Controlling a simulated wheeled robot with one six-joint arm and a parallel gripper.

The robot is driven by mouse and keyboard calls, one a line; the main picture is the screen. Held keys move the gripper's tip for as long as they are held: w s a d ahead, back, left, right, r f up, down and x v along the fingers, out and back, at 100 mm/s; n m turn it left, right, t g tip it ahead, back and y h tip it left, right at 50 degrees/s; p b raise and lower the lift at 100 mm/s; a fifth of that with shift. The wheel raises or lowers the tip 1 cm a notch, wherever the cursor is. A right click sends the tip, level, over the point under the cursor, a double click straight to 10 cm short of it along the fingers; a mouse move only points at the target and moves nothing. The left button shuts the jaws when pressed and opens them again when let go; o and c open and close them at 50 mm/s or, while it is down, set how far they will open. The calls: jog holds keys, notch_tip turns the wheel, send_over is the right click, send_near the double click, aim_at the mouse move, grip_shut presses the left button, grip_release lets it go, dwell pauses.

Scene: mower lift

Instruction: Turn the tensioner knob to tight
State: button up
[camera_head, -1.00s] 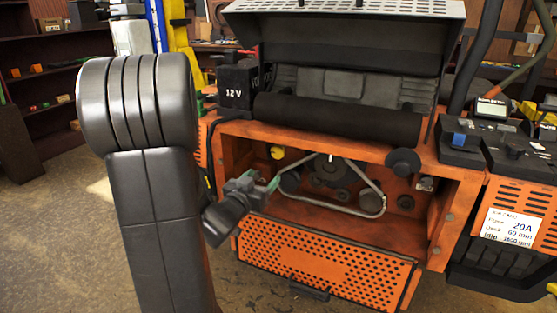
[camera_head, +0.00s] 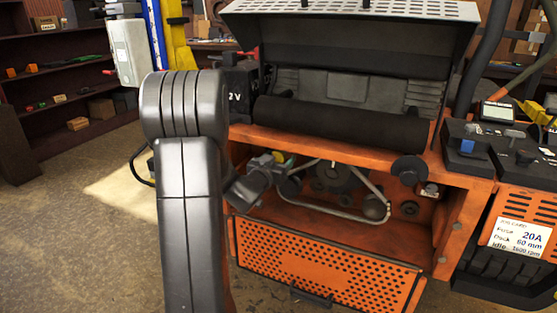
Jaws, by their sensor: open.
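The open orange mower bay (camera_head: 455,220) shows a belt loop (camera_head: 330,216) around dark pulleys. A small yellow knob (camera_head: 279,156) sits at the bay's upper left, partly covered by my gripper; I take it for the tensioner knob, but no label is readable. My gripper (camera_head: 285,165) is open, with its fingertips right at the yellow knob. I cannot tell whether the fingers are around it or touching it, and the knob's pointer and setting are hidden.
My arm covers the bay's left side and part of the 12 V battery (camera_head: 240,80). A perforated orange panel (camera_head: 330,265) hangs open below. A black round knob (camera_head: 408,169) juts out at the upper right. A control panel (camera_head: 500,145) and info card (camera_head: 524,237) are farther right.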

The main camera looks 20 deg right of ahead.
jog(key=c, duration=1.4)
grip_shut()
jog(key=shift+f+b, duration=0.1)
jog(key=shift+b, duration=0.3)
jog(key=m+b, duration=0.3)
jog(key=shift+a+f, duration=0.1)
jog(key=shift+w+r+m+b, duration=0.1)
jog(key=shift+m+b, duration=0.75)
jog(key=shift+m, duration=0.2)
jog(key=shift+w+r+m+b, duration=0.1)
jog(key=shift+m+b, duration=0.75)
jog(key=shift+m, duration=0.2)
jog(key=o, duration=1.4)
grip_release()
jog(key=shift+s+a, duration=0.1)
